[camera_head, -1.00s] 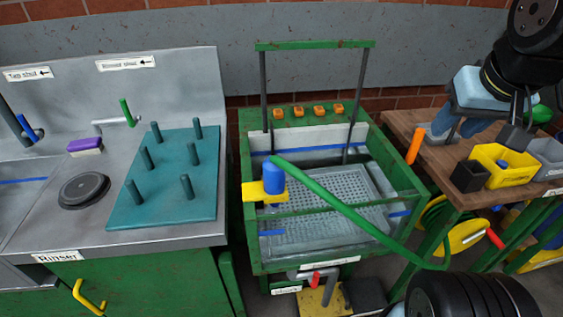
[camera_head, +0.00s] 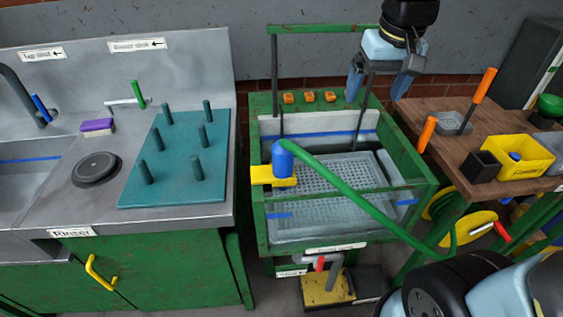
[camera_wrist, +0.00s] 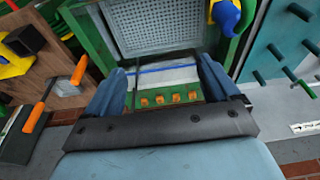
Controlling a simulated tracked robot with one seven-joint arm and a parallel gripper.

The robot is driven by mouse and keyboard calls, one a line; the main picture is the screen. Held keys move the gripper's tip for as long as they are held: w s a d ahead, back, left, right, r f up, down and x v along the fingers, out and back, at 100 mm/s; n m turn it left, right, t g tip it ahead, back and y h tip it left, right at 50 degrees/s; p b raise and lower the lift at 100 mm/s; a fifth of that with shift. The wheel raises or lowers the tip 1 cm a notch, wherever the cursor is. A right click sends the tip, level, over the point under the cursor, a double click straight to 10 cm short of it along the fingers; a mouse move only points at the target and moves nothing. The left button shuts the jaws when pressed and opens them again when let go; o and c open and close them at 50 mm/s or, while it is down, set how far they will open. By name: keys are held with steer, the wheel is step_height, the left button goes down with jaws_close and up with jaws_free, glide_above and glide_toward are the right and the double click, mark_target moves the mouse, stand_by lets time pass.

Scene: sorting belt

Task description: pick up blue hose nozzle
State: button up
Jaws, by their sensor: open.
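The blue hose nozzle (camera_head: 284,158) sits upright in a yellow holder (camera_head: 262,174) on the left rim of the green-framed basin. A green hose (camera_head: 350,202) runs from it down to the right. In the wrist view the nozzle (camera_wrist: 226,16) shows at the top right, partly cut off by the frame. My gripper (camera_head: 377,92) is open and empty above the back right of the basin, behind and to the right of the nozzle. In the wrist view its blue fingers (camera_wrist: 160,88) stand wide apart over the basin's back edge.
The green basin frame (camera_head: 262,222) has an upright bar frame (camera_head: 318,28) at its back, near my gripper. A teal peg board (camera_head: 175,165) lies on the left counter. A wooden table (camera_head: 438,158) with a yellow bin (camera_head: 527,165) and orange-handled tools stands at right.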

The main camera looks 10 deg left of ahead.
steer(key=w+a+f+n+g, duration=0.2)
steer(key=a+f, duration=0.2)
steer(key=a, duration=0.6)
glide_toward(284, 145)
steer(key=shift+w+a+n+g+h, duration=0.15)
steer(key=shift+w+n+g+h, duration=0.15)
steer(key=shift+w+n+h, duration=0.1)
steer(key=shift+s+a+f, duration=0.15)
steer(key=shift+a+f, duration=0.1)
step_height(284, 145, down, 8)
steer(key=shift+f, duration=0.1)
steer(key=shift+w+a+f, duration=0.1)
steer(key=shift+w+f, duration=0.1)
steer(key=shift+f, duration=1.2)
steer(key=shift+w+f, duration=0.2)
steer(key=shift+f, duration=1.2)
steer(key=shift+c, duration=0.3)
